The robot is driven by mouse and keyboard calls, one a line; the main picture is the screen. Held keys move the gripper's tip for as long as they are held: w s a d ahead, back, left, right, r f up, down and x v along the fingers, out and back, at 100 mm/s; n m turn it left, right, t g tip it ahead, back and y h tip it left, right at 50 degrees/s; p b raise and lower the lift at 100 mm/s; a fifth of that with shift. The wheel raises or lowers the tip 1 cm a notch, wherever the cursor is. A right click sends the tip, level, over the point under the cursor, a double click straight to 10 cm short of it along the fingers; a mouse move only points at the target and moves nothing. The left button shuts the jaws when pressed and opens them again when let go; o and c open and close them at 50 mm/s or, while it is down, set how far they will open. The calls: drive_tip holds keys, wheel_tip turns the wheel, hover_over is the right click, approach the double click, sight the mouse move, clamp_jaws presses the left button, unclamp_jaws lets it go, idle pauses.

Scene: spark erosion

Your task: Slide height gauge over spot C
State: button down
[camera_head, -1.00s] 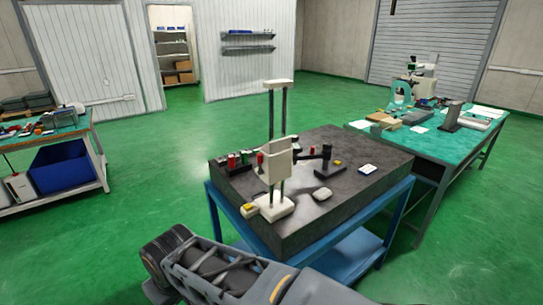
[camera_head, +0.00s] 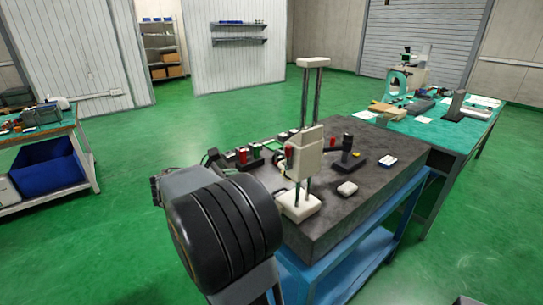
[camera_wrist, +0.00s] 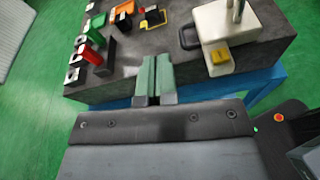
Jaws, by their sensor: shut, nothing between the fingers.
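The height gauge (camera_head: 310,146) stands upright near the front edge of the dark granite plate (camera_head: 350,206). It has a cream base, two dark columns, a cream slider and a cream top bar. In the wrist view its base (camera_wrist: 219,22) is at upper right, with a yellow block (camera_wrist: 220,57) at its near end. My gripper (camera_wrist: 154,72) shows green fingertips, shut and empty, at the plate's near edge. It is left of the gauge base and apart from it. In the head view my arm hides the gripper. I cannot make out which spot is C.
Red, green, orange and black pieces with white labels (camera_wrist: 97,38) stand on the plate's left part. A teal bench (camera_head: 440,130) stands behind.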

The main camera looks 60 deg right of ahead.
drive_tip(key=s+d+r+n+h, duration=0.1)
drive_tip(key=d, duration=0.7)
drive_tip(key=s+d+g+h, duration=0.1)
drive_tip(key=s+d, duration=0.1)
drive_tip(key=d, duration=0.6)
drive_tip(key=shift+d+r+n+h+p, duration=0.2)
drive_tip(key=shift+r+n+h+p, duration=0.1)
drive_tip(key=shift+r+n+p, duration=0.15)
drive_tip(key=shift+w, duration=0.1)
